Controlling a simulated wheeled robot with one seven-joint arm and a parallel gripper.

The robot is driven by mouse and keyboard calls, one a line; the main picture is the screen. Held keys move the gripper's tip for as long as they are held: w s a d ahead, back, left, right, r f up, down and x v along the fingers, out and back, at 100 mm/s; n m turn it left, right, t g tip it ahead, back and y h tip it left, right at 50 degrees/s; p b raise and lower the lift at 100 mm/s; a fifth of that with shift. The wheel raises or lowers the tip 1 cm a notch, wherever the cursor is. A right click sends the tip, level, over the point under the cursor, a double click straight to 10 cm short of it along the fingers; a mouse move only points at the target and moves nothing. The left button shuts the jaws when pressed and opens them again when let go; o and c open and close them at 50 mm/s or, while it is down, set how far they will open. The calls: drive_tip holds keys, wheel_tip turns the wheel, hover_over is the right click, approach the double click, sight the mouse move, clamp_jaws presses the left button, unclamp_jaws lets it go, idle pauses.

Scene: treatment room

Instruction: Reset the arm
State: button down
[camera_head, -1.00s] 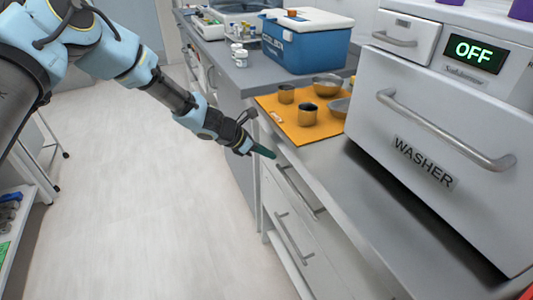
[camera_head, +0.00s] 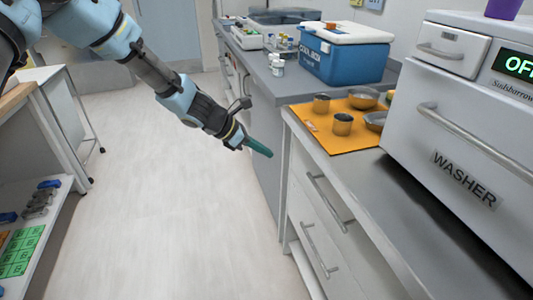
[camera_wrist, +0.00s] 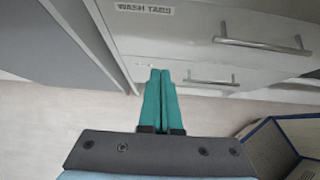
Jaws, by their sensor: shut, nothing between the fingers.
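My arm reaches in from the upper left in the head view. My gripper (camera_head: 262,149) has teal fingers and is shut and empty. It hangs over the aisle, just left of the counter (camera_head: 400,218) with the orange mat (camera_head: 345,146). In the wrist view my gripper (camera_wrist: 161,75) shows its two fingers side by side, pointing at grey drawers (camera_wrist: 215,45) with bar handles and a "WASH TABS" label.
Metal cups (camera_head: 342,124) and bowls stand on the mat. A washer (camera_head: 456,130) stands on the counter at right. A blue cooler (camera_head: 345,58) and white bottles (camera_head: 277,68) are farther back. A shelf unit (camera_head: 60,115) stands at left. The aisle floor (camera_head: 160,215) is clear.

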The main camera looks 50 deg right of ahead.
drive_tip(key=shift+a+r, duration=0.15)
drive_tip(key=w+a+r+m+t+y, duration=0.1)
drive_tip(key=w+a+r+m+t, duration=0.1)
drive_tip(key=w+a, duration=0.6)
drive_tip(key=w+a+r+m+t+y, duration=0.1)
drive_tip(key=w+a+r+m+y, duration=0.2)
drive_tip(key=a, duration=0.9)
drive_tip(key=w+a+r+m+t, duration=0.2)
drive_tip(key=w+a, duration=0.5)
drive_tip(key=a, duration=0.3)
drive_tip(key=s+a+r+m+t+y, duration=0.1)
drive_tip(key=a+r+m, duration=0.1)
drive_tip(key=a, duration=1.1)
drive_tip(key=s+a+r+m+t+y+p, duration=0.1)
drive_tip(key=s+a+r+m+y, duration=0.1)
drive_tip(key=a, duration=1.2)
drive_tip(key=shift+s+r+m+y, duration=0.25)
drive_tip(key=shift+r+m+y, duration=0.05)
drive_tip(key=shift+r+m, duration=0.2)
